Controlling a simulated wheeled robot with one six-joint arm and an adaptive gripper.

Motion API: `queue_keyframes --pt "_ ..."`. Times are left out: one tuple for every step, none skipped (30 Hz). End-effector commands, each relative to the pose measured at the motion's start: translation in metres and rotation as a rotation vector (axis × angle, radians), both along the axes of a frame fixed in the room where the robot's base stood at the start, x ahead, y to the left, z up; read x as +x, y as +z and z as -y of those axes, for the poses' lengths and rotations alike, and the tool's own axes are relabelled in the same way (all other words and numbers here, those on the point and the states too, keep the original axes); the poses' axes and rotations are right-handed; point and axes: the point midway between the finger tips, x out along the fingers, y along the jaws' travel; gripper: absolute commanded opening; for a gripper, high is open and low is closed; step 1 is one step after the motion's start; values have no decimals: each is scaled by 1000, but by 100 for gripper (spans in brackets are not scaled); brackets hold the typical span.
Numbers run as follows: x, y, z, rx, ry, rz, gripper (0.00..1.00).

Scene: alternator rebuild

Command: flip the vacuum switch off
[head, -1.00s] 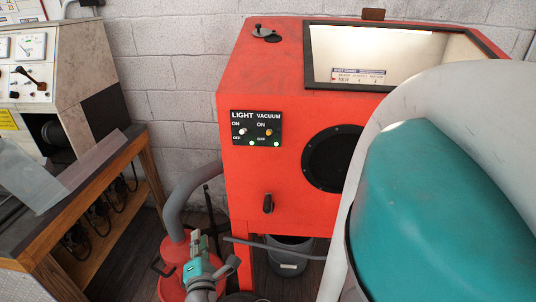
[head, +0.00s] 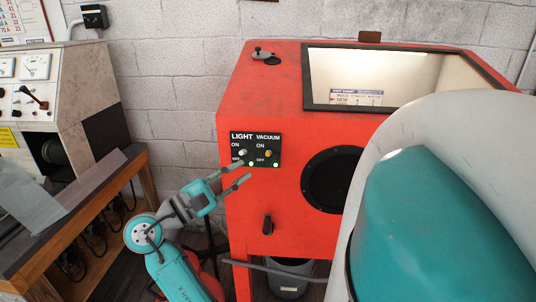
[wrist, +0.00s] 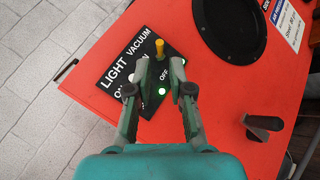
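The vacuum switch (head: 268,153) is a small toggle with an orange-yellow tip, on the right half of the black panel (head: 257,139) on the red cabinet. It also shows in the wrist view (wrist: 160,47), just beyond the fingertips. Whether it stands at ON or OFF is hard to tell. The pale light switch (head: 242,153) sits left of it. Green lamps are lit below both switches. My gripper (head: 243,171) is open and empty, in front of the panel's lower left in the head view. In the wrist view, its fingers (wrist: 160,75) partly cover the panel.
The red cabinet (head: 240,200) has a black round port (head: 331,180) right of the panel and a dark handle (head: 267,224) below. A workbench (head: 75,200) stands at the left. A grey bucket (head: 288,280) is under the cabinet.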

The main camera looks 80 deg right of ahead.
Motion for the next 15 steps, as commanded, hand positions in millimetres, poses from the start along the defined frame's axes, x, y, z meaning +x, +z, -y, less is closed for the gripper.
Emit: queue_keyframes --pt "-6 2 6 -1 -2 0 21" --pt "-10 3 9 -2 -3 0 21" --pt "-15 5 14 -1 -3 1 21" --pt "-18 6 18 -1 -2 1 21" --pt "-22 8 22 -2 -3 0 21" --pt "-27 9 27 -2 -2 1 21" --pt "-31 11 31 -2 -2 1 21" --pt "-34 12 35 -2 -1 0 21" --pt "-38 14 40 -1 -2 1 21" --pt "-41 15 43 -1 -1 1 21" --pt "-44 16 46 -2 -1 -1 21" --pt "-48 17 50 -2 -1 -1 21" --pt "-50 18 52 -1 -1 0 21" --pt "-52 19 55 -1 1 0 21" --pt "-55 20 57 -1 1 0 21"
